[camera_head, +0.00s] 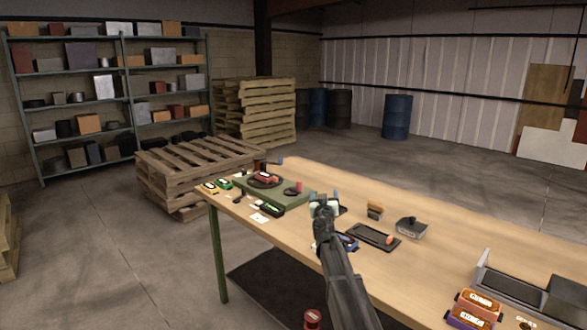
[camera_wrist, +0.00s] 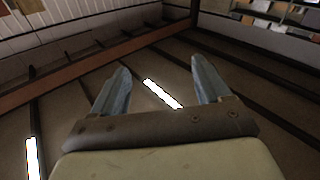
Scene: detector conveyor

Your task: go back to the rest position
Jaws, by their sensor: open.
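My gripper shows in the wrist view (camera_wrist: 160,90) with its two fingers apart and nothing between them. That view looks up at the ceiling, its beams and a bright lamp. In the head view my arm reaches from the bottom edge over the wooden table (camera_head: 345,185), and its end is near the table's middle. The fingers are hard to make out there. My arm hides part of the table and some small things behind it.
On the table a green board (camera_head: 285,203) carries dark round parts. A black tray (camera_head: 373,237), a grey device (camera_head: 411,228) and an orange-topped block (camera_head: 375,211) lie right of my arm.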

